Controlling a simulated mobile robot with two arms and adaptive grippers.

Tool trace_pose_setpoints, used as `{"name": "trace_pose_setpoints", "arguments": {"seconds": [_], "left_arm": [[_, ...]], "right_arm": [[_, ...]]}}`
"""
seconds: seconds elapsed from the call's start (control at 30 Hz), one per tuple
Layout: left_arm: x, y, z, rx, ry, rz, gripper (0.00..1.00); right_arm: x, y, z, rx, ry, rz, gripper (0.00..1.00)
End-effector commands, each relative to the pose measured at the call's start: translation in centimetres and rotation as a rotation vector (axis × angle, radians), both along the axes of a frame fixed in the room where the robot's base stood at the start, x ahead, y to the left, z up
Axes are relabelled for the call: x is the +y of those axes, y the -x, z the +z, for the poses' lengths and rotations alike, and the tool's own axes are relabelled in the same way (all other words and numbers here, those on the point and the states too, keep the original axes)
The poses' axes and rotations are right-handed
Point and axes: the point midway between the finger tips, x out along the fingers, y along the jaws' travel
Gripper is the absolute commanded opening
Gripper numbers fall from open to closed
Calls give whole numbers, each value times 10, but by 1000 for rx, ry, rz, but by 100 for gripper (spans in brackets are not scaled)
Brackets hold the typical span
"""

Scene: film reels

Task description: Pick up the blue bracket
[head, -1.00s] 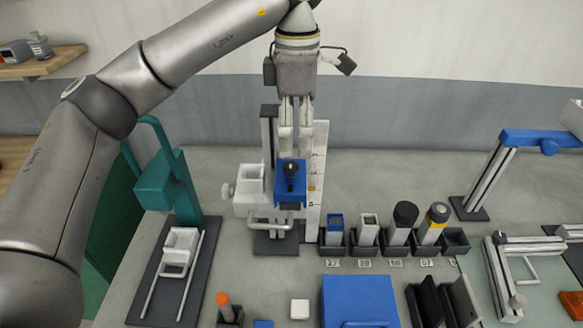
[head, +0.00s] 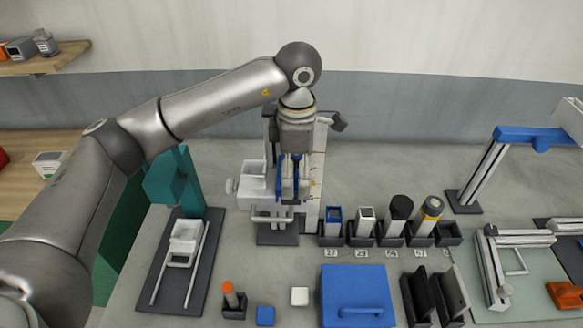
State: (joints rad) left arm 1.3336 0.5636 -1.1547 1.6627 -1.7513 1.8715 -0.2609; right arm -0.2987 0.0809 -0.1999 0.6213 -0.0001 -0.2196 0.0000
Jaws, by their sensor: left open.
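The blue bracket (head: 304,188) sits on a grey and white upright stand at the back middle of the bench. It is mostly hidden behind my left gripper, and only strips of blue show. My left gripper (head: 291,191) points down over the bracket, its fingers overlapping it in the picture. The jaws are open. I cannot tell whether the fingers touch the bracket. My right gripper is not in view.
A teal stand (head: 174,185) is to the left. Several black holders with blocks and cylinders stand to the right. A blue box (head: 357,290) lies in front, near a white block (head: 299,296) and an orange-topped piece (head: 229,294).

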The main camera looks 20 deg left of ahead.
Motion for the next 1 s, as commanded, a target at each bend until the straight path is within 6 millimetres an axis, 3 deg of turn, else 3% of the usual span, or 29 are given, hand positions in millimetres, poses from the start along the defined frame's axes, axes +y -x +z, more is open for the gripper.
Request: {"name": "trace_pose_setpoints", "arguments": {"seconds": [0.27,0.6,1.0], "left_arm": [[0,0,-5,-2,0,0,100],[0,0,-5,-1,1,0,59],[0,-1,-1,-3,1,0,57]], "right_arm": [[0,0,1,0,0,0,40],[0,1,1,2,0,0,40],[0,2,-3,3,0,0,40]]}}
